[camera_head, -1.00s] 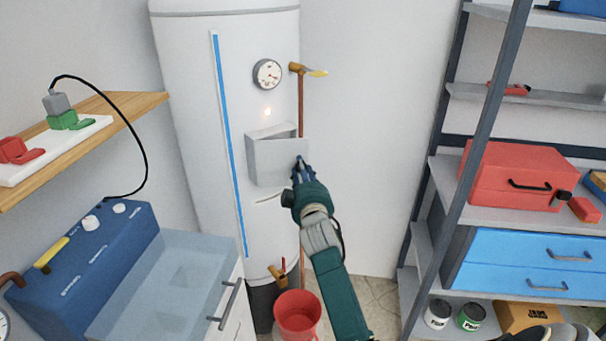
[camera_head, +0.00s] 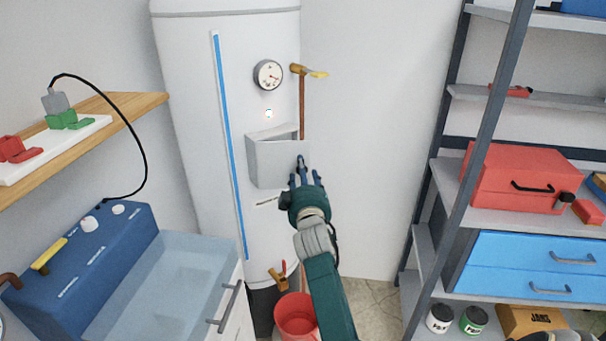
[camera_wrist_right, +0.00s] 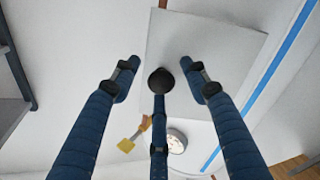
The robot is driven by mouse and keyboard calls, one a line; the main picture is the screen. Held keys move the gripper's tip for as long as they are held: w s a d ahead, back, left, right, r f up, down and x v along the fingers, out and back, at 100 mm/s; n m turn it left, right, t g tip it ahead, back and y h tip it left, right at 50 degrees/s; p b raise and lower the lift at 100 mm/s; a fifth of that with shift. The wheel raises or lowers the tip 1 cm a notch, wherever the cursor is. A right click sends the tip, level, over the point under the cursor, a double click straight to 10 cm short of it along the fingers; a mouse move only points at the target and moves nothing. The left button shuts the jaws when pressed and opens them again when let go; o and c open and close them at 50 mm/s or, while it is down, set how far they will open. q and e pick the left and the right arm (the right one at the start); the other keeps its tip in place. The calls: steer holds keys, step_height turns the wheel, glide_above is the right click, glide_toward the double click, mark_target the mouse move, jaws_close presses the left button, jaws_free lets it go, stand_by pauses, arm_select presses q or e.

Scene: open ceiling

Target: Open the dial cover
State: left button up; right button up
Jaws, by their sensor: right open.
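The dial cover appears to be the grey box-like flap (camera_head: 268,165) on the front of the white tank, below the round gauge. A gap shows along its top edge, so it stands tilted out from the tank. In the right wrist view the flat grey panel (camera_wrist_right: 205,55) lies beyond the fingers. My right gripper (camera_head: 304,175) is at the cover's lower right edge, its blue fingers spread and holding nothing. In the wrist view the open fingers (camera_wrist_right: 160,82) frame the panel; I cannot tell if any finger touches it. My left gripper is not in view.
A red bucket (camera_head: 296,316) stands below. A blue-lidded unit (camera_head: 165,285) is at left, a metal shelf rack (camera_head: 478,150) at right. The wall between tank and rack is clear.

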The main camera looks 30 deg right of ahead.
steer(key=v, duration=0.7)
steer(key=shift+s, duration=0.25)
steer(key=shift+a, duration=0.1)
